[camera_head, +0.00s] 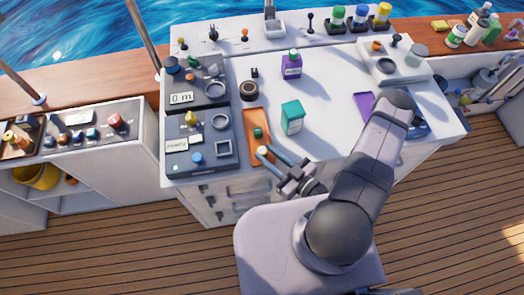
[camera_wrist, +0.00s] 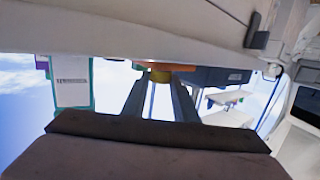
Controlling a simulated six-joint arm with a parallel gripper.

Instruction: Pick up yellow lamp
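A small yellow piece (camera_wrist: 160,76), which looks like the yellow lamp, shows between my fingertips in the wrist view, at the orange tray (camera_wrist: 165,67). In the head view the orange tray (camera_head: 257,117) lies on the white worktop, with a small green lamp (camera_head: 258,132) on it. My gripper (camera_head: 267,151) is low over the tray's near end. Its two fingers are apart, with a visible gap in the wrist view (camera_wrist: 158,90). Contact with the yellow piece cannot be made out. Another small yellow part (camera_head: 191,117) stands on the lower dark panel to the left.
Dark panels (camera_head: 200,152) with dials lie left of the tray. A black ring (camera_head: 249,90) lies behind it. The worktop's middle is mostly clear.

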